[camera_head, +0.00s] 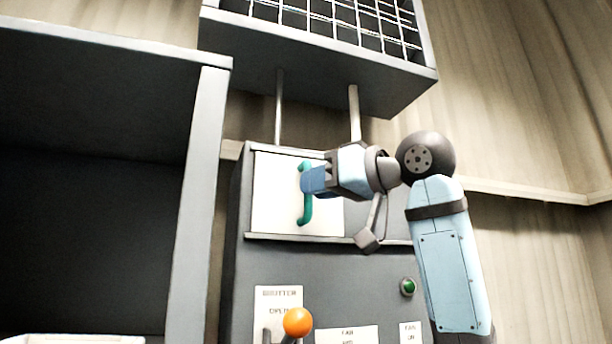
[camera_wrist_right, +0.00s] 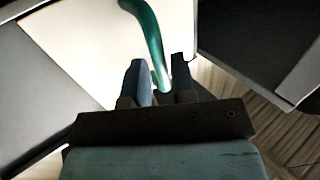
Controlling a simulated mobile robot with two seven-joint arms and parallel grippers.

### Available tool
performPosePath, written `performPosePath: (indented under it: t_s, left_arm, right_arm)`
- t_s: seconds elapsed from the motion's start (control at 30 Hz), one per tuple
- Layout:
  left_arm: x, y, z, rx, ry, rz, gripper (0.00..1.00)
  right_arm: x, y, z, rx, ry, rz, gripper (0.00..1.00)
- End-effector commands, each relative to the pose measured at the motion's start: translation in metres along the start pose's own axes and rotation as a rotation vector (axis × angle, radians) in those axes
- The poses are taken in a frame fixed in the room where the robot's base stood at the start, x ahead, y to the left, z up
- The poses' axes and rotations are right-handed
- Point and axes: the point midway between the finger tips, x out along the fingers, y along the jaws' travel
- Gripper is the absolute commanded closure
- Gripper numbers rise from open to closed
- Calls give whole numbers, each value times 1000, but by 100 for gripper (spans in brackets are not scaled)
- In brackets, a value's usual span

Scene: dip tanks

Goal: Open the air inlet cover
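The air inlet cover (camera_head: 270,195) is a pale flat panel on the front of a grey cabinet, and it looks closed. A green upright bar handle (camera_head: 305,212) stands on it. My right gripper (camera_head: 308,181) reaches in from the right and its fingers are at the middle of the handle. The fingers hide part of the handle in the head view. My left gripper is not in view.
An orange-knobbed lever (camera_head: 298,322) by a shutter label and a green button (camera_head: 407,287) sit lower on the cabinet (camera_head: 340,270). A grey box with a wire grid (camera_head: 320,70) hangs above. A large dark open bay (camera_head: 85,190) is at the left.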

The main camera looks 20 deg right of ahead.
Motion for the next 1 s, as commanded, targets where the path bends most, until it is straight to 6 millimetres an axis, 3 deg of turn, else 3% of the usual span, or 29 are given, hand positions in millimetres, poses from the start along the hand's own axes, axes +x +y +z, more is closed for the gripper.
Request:
performPosePath:
  t_s: [0.2,0.53,0.67,0.87,1.0]
  left_arm:
    - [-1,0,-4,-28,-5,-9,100]
    - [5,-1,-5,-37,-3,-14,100]
    - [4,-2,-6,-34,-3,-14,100]
    - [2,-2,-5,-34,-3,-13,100]
    - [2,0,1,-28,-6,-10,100]
  right_arm:
    - [22,0,-1,1,1,-1,76]
    - [26,0,0,0,1,0,76]
    - [26,0,0,0,1,0,100]
    - [24,0,0,0,1,0,100]
    - [10,2,1,0,3,1,100]
